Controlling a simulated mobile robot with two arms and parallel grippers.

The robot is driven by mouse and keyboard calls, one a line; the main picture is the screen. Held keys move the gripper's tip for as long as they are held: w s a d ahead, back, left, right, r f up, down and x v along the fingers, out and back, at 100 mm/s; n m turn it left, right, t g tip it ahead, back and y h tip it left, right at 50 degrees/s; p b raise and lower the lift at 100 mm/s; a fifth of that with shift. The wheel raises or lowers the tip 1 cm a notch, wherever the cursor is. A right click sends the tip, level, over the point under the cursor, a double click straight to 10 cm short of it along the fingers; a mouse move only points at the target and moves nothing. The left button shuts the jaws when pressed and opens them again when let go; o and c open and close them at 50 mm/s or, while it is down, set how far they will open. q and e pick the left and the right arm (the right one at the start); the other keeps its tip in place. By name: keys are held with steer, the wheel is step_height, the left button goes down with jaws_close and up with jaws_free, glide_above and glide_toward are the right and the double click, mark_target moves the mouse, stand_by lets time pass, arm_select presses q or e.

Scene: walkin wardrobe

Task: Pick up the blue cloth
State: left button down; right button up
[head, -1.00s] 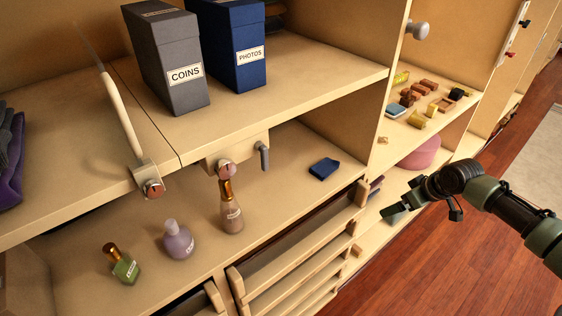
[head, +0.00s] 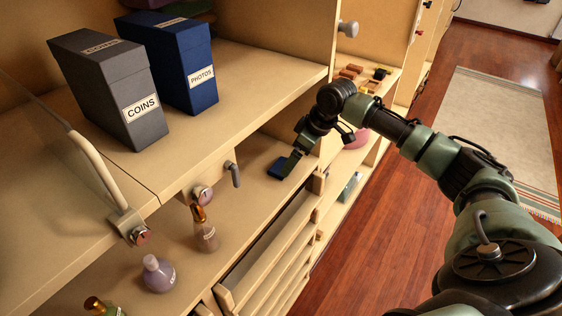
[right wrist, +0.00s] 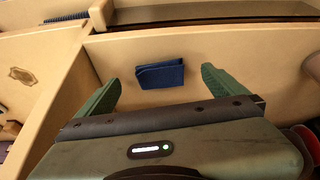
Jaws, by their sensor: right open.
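The blue cloth (head: 277,168) is a small, dark blue folded piece lying on the lower shelf, below the box shelf. In the right wrist view the cloth (right wrist: 160,74) lies ahead of and between the two green fingers, with bare shelf around it. My right gripper (head: 294,161) is at the cloth's right side in the head view, and its fingers partly cover that edge. In the right wrist view the right gripper (right wrist: 158,88) is open and nothing is held in it. My left gripper is not in view.
A grey COINS box (head: 112,90) and a blue PHOTOS box (head: 178,62) stand on the shelf above. A brown bottle (head: 205,234) and a purple bottle (head: 158,274) stand left of the cloth. Slatted drawers (head: 270,262) sit below. A rug (head: 490,120) lies on the floor.

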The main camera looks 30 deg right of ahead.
mark_target(275, 170)
steer(key=shift+w+a, duration=0.3)
steer(key=shift+w, duration=0.4)
steer(key=p+x, duration=0.1)
steer(key=x, duration=0.3)
steer(key=shift+w+a+f+p, duration=0.1)
steer(key=shift+w+f+p, duration=0.15)
steer(key=shift+f, duration=0.3)
steer(key=shift+s, duration=0.1)
steer(key=c, duration=1.4)
